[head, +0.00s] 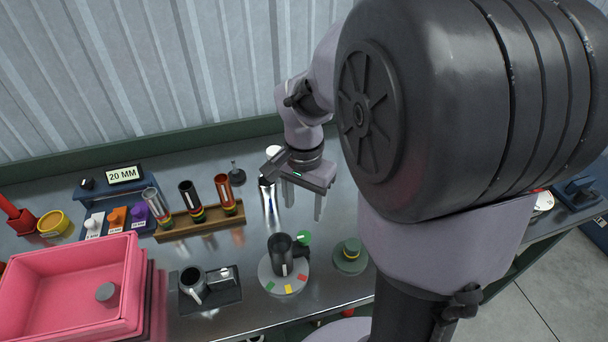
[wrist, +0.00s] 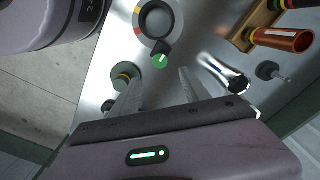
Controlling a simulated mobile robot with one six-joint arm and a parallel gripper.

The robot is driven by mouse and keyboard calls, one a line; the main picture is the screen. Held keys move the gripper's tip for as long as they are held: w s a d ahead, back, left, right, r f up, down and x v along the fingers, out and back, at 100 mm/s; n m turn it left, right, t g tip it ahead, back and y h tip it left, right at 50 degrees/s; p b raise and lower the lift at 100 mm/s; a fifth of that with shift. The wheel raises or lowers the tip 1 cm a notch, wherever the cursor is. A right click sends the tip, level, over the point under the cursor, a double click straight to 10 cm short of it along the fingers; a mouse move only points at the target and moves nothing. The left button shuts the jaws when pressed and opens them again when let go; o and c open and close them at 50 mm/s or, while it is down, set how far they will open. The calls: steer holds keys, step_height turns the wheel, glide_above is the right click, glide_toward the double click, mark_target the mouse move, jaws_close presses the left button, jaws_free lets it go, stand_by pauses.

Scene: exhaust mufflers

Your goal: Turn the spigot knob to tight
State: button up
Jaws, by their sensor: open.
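A dark grey cylinder (head: 280,255) stands on a round pale disc (head: 268,283) with yellow, red and green marks along its front rim. A green knob (head: 304,238) with a white line sticks out at its side; I take this for the spigot knob. In the wrist view the green knob (wrist: 160,61) lies ahead of the fingertips, roughly between them. My gripper (head: 303,202) is open and empty, fingers pointing down, above and behind the knob and apart from it. Both fingers (wrist: 159,82) show in the wrist view. Which mark the knob points to is unclear.
A green, yellow-banded stand (head: 350,254) is close right of the disc. A chrome tube (head: 269,203) stands beside my gripper. A wooden rack (head: 205,221) with several tubes, a dark fixture (head: 206,290) and a pink bin (head: 65,287) are left.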

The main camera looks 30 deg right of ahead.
step_height(320, 180, up, 6)
steer(key=p, duration=0.1)
steer(key=shift+r+p, duration=0.2)
steer(key=shift+p, duration=0.15)
steer(key=s+a+r+n+t+y+b, duration=0.2)
steer(key=s+a+n+t, duration=0.3)
steer(key=s+a+n, duration=0.3)
steer(key=s+a+r, duration=0.1)
steer(key=s+a, duration=0.2)
steer(key=a, duration=0.3)
steer(key=shift+s+a+r+t+b, duration=0.2)
steer(key=shift+a+r+t+b, duration=0.1)
steer(key=shift+r+t, duration=0.1)
steer(key=shift+d, duration=0.2)
